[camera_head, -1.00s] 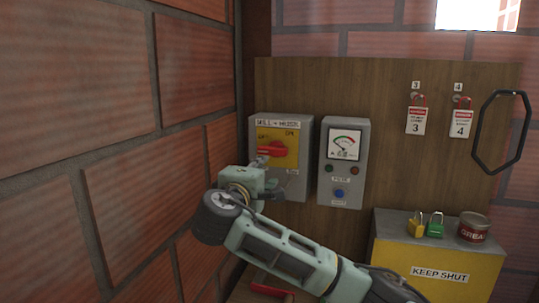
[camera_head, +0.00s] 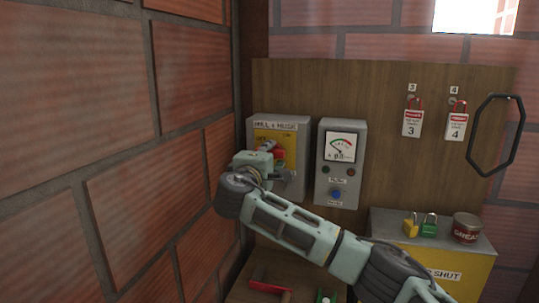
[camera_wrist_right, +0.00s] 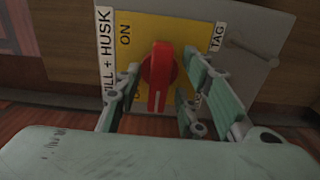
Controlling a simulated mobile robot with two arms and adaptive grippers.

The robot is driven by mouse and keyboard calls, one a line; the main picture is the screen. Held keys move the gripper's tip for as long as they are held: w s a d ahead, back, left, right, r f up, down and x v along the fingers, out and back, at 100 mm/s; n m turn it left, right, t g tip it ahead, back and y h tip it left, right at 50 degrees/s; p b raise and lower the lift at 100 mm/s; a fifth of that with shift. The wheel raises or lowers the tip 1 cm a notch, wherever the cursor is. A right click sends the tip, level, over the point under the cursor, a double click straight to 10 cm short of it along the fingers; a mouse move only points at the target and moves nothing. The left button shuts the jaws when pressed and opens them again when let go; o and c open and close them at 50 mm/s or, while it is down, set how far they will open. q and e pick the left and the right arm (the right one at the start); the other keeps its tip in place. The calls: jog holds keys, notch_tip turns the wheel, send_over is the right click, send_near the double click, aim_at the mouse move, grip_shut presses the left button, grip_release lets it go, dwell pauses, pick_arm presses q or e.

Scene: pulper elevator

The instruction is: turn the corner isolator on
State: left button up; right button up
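The corner isolator is a grey box (camera_head: 293,190) labelled "MILL + HUSK", with a yellow plate (camera_head: 290,136) and a red rotary handle (camera_head: 277,149). In the head view my gripper partly hides the handle. In the right wrist view the red handle (camera_wrist_right: 161,72) sits between the fingers of my right gripper (camera_wrist_right: 162,85). Its white line points down in that picture, away from "ON" at upper left. The fingers are apart, one on each side of the handle, with narrow gaps visible. My right gripper also shows in the head view (camera_head: 277,165). My left gripper is not in view.
A grey meter box (camera_head: 341,165) with a blue knob stands just right of the isolator. A brick wall (camera_head: 110,150) is close on the left. Padlocks (camera_head: 420,226) and a tin (camera_head: 466,228) stand on a yellow box (camera_head: 475,270). Red tags (camera_head: 412,120) hang on the board.

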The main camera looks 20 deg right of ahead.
jog(key=shift+c, duration=0.4)
grip_shut()
jog(key=shift+m+b, duration=7.7)
jog(key=shift+m, duration=1.2)
